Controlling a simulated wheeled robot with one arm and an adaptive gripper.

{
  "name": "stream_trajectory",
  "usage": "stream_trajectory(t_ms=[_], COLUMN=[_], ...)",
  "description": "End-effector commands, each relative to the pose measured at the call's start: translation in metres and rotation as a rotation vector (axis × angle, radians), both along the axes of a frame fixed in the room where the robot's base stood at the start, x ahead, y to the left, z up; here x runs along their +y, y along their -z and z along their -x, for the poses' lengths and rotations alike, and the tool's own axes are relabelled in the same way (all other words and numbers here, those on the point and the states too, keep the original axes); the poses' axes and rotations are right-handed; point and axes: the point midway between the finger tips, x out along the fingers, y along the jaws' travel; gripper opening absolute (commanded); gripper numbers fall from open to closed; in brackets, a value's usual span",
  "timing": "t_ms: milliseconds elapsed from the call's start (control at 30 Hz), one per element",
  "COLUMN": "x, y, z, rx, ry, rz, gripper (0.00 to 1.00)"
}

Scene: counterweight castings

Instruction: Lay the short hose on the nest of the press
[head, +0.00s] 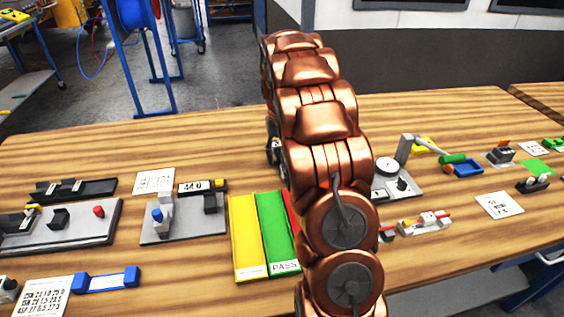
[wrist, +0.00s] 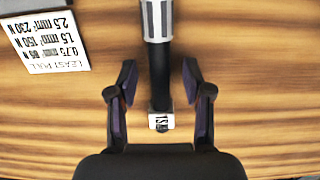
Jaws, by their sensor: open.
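In the wrist view my gripper (wrist: 158,88) is open, with its two dark fingers apart. A black cylindrical piece (wrist: 158,72) lies between the fingers, with gaps on both sides. It has a striped grey-white end at the top and a small white lettered block at the bottom; I cannot tell for sure that it is the short hose. In the head view my copper arm hides my gripper. Right of the arm stands a grey unit (head: 407,187) with a round dial, an upright post and a green-handled lever, possibly the press. I cannot make out its nest.
A printed card (wrist: 48,33) lies at the upper left of the wrist view. Yellow and green strips (head: 247,250) lie left of my arm, with fixtures (head: 180,225) beyond. A blue tray (head: 467,168) and small parts (head: 424,224) lie right. The back of the wooden table is clear.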

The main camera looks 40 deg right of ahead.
Motion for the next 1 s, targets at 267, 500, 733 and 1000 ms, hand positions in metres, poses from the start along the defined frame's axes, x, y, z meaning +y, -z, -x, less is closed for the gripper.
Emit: stream_trajectory(t_ms=[267, 500, 733, 1000], x=[-0.0002, -0.0002, -0.0002, -0.0002], y=[-0.0001, -0.0002, -0.0002, -0.0004], z=[0.0, 0.0, 0.0, 0.0], rx=[0.0, 0.0, 0.0, 0.0], ry=[0.0, 0.0, 0.0, 0.0], rz=[0.0, 0.0, 0.0, 0.0], gripper=[0.35, 0.1, 0.0, 0.0])
